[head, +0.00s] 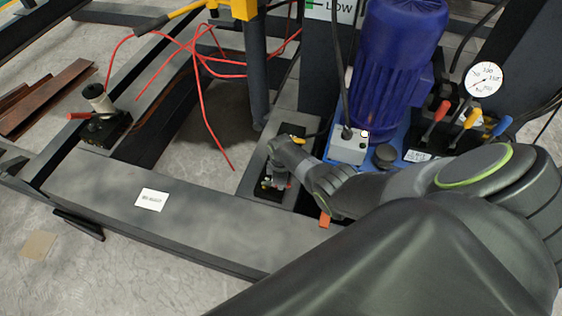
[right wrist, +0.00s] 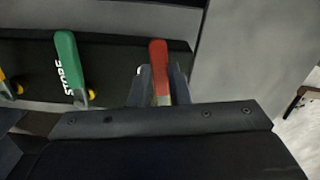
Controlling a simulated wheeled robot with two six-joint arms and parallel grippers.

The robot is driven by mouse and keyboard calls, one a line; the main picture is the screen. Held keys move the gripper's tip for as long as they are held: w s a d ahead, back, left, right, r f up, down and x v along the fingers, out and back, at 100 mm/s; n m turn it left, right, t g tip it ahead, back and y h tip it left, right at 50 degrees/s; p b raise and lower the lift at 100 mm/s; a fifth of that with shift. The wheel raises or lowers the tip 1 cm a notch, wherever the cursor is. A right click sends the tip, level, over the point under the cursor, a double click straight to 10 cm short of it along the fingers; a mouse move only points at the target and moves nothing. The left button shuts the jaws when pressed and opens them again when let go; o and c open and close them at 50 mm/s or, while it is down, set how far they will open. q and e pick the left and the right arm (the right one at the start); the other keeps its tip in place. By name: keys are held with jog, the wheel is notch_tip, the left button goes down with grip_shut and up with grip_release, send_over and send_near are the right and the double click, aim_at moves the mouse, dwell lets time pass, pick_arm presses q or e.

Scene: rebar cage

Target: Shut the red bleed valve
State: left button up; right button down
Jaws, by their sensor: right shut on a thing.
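The red bleed valve's lever (right wrist: 158,66) stands between the fingers of my right gripper (right wrist: 159,88) in the right wrist view. The gripper is shut on this red lever, with its top sticking out past the fingertips. In the head view my right arm reaches in from the right, and the right gripper (head: 274,180) is down at a small dark valve block (head: 268,193) on the grey frame. The arm and gripper hide most of the valve there. My left gripper is not in view.
A green lever (right wrist: 69,62) and a yellow lever (right wrist: 6,86) stand left of the red one. Beside my arm are a blue motor (head: 400,60), a gauge (head: 484,80) and coloured pump levers (head: 463,125). Red cables (head: 205,75) hang loosely behind. A red-handled unit (head: 98,110) stands left.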

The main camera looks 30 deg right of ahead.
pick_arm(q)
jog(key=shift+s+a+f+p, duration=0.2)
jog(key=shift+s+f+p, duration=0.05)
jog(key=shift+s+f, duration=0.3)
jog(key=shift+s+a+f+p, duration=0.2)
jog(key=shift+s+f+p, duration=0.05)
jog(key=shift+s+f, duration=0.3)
pick_arm(e)
jog(key=shift+s+a+m, duration=0.2)
jog(key=shift+m, duration=0.4)
jog(key=shift+s+a+m, duration=0.15)
jog(key=shift+s+m, duration=0.05)
jog(key=shift+m, duration=0.4)
jog(key=c, duration=1.4)
grip_release()
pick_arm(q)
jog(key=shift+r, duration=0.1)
pick_arm(e)
jog(key=shift+o, duration=0.2)
jog(key=shift+r, duration=0.15)
jog(key=shift+r+p, duration=1)
jog(key=shift+r, duration=0.25)
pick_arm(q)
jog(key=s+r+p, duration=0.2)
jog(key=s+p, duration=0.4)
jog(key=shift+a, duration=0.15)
pick_arm(e)
notch_tip(320, 180, up, 15)
jog(key=shift+f, duration=0.2)
